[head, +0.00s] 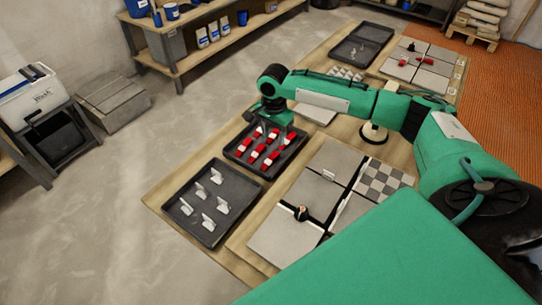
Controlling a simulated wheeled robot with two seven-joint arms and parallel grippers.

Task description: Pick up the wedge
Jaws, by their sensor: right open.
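Several red wedges with pale parts (270,158) lie in rows in a black tray (236,154) near the middle of the head view. My right gripper (266,128) is open and points down over the far end of this tray, close to the farthest wedges. I cannot tell whether its fingers touch a wedge, and the gripper partly hides the wedges beneath it. My left gripper is not in view.
A second black tray (188,226) holds several white clips (208,218). More trays and tiles lie farther back. A shelf (200,50) stands behind.

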